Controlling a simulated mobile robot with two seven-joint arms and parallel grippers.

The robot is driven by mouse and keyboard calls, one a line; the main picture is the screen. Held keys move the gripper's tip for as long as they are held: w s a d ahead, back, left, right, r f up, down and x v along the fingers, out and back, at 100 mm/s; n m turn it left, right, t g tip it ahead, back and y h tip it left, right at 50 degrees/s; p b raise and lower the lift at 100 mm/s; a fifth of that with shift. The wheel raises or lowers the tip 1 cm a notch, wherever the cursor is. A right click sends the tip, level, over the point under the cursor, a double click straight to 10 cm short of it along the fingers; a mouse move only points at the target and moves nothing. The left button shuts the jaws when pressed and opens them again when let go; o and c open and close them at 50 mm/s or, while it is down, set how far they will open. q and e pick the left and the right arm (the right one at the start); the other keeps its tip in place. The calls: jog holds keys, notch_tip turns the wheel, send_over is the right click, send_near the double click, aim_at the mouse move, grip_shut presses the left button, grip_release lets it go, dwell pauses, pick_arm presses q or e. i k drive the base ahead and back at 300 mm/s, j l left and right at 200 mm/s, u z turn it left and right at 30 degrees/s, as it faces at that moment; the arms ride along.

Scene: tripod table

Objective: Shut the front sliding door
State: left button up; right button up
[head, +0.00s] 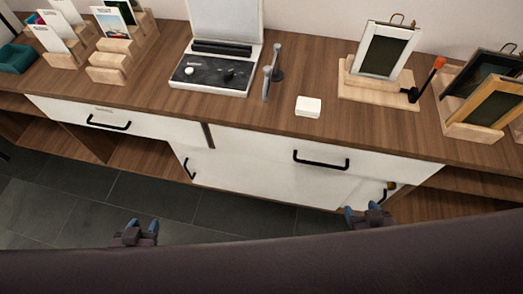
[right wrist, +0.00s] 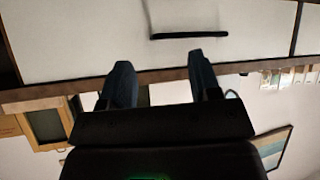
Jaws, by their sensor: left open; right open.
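The front sliding door appears to be the white panel (head: 262,178) below the drawers in the head view, with a black vertical handle (head: 188,168) near its left edge. Another white panel (head: 368,190) shows at its right, partly hidden by my right gripper; a small handle is near its right edge. My left gripper (head: 142,232) is open and empty over the floor, left of and in front of the door. My right gripper (head: 367,214) is open in front of the cabinet's right part. Its fingers also show in the right wrist view (right wrist: 160,82), apart from any handle.
A left drawer (head: 115,122) and a right drawer (head: 300,150) with black handles sit above. An open wooden compartment (head: 150,158) lies left of the door. The top holds a turntable-like device (head: 215,72), a white box (head: 308,106), frames and card stands. Dark floor tiles are clear.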

aim_at(296, 184)
jog(key=k+l, duration=0.2)
jog(key=l, duration=0.15)
jog(key=k+l, duration=0.15)
jog(key=l, duration=0.2)
jog(key=k+l, duration=0.4)
jog(key=l, duration=0.25)
